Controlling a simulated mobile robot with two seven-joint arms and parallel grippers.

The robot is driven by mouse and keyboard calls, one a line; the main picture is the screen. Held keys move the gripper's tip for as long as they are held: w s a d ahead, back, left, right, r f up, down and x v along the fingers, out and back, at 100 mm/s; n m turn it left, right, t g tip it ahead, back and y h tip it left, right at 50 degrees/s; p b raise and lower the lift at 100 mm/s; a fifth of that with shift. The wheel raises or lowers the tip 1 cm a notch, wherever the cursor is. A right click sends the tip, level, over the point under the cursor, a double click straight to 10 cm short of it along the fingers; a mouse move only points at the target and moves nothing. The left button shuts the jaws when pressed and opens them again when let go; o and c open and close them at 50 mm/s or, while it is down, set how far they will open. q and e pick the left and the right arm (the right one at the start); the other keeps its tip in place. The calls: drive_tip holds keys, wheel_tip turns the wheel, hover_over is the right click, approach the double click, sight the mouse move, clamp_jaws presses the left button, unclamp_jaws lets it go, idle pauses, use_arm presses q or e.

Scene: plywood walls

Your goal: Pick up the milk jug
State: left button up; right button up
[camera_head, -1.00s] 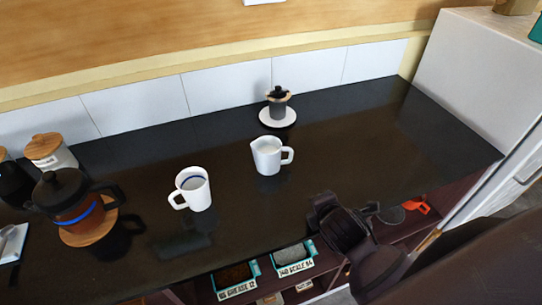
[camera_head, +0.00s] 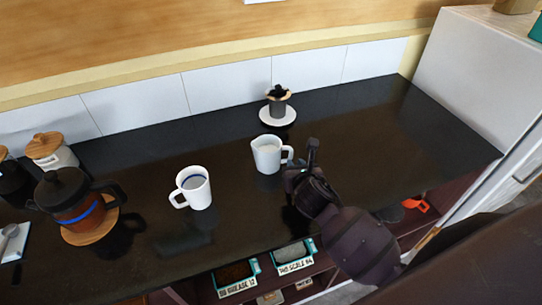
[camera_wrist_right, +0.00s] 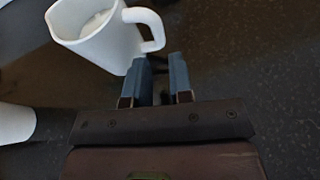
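The white milk jug (camera_head: 266,156), with pale milk inside, stands upright on the dark counter in the head view, its handle pointing right. My right gripper (camera_head: 300,164) is just right of the jug, low over the counter, near the handle. In the right wrist view the jug (camera_wrist_right: 98,38) is at the upper left, and its handle lies just ahead of the two blue-grey fingertips (camera_wrist_right: 158,64). The fingers are apart with nothing between them; whether one touches the handle I cannot tell. My left gripper is not in view.
A white mug (camera_head: 196,190) with a blue ring stands left of the jug. A dark coffee press (camera_head: 66,190) sits on a wooden coaster at left. The counter's right side is clear.

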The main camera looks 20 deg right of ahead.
sight(291, 157)
drive_tip(key=shift+x, duration=3.3)
drive_tip(key=shift+w+r, duration=0.1)
drive_tip(key=shift+r, duration=0.1)
clamp_jaws()
